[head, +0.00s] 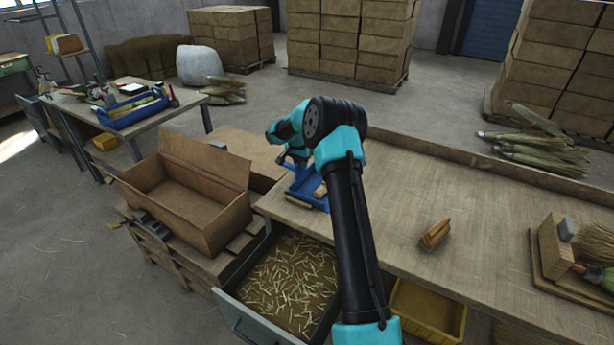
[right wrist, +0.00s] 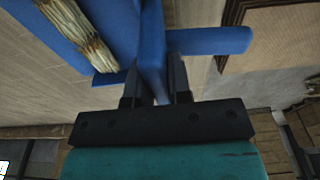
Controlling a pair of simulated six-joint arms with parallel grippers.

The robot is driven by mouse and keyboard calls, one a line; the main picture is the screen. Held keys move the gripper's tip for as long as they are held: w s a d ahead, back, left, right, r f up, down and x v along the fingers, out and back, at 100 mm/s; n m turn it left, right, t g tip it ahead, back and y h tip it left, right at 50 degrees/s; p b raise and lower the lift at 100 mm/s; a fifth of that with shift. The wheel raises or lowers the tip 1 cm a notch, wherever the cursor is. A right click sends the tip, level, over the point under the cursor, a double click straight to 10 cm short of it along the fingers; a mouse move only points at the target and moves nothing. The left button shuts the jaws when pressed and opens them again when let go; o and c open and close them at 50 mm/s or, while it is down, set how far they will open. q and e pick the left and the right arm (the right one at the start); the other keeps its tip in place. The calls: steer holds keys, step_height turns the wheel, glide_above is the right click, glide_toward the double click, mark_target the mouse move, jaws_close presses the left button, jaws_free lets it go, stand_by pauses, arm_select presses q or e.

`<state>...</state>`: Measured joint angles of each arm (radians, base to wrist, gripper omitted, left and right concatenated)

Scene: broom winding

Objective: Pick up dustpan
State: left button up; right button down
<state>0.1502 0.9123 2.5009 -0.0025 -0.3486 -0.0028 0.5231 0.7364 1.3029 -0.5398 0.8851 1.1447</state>
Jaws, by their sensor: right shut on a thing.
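The blue dustpan (head: 310,197) is at the left end of the workbench, partly hidden by my right arm. My right gripper (head: 292,165) is above it, and its fingers are mostly hidden in the head view. In the right wrist view my right gripper (right wrist: 155,80) is shut on an upright blue part of the dustpan (right wrist: 118,25), with one finger on each side. A bound straw bundle (right wrist: 78,28) lies on the dustpan. I cannot tell whether the dustpan touches the bench. My left gripper is not in view.
An open cardboard box (head: 185,212) stands left of the bench. An open drawer (head: 235,320) of straw clippings (head: 290,280) juts out below. A small wooden block (head: 435,234) lies on the workbench (head: 480,210); a brush stand (head: 552,250) is at right. Mid-bench is mostly clear.

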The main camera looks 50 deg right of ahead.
steer(key=shift+r, duration=0.15)
steer(key=shift+r, duration=1.4)
steer(key=shift+s+a+r, duration=0.1)
steer(key=shift+r, duration=0.2)
steer(key=s+a+r, duration=0.1)
steer(key=s+a, duration=0.9)
steer(key=a, duration=0.2)
steer(key=shift+s+r, duration=0.2)
steer(key=shift+d, duration=0.1)
steer(key=shift+w, duration=0.1)
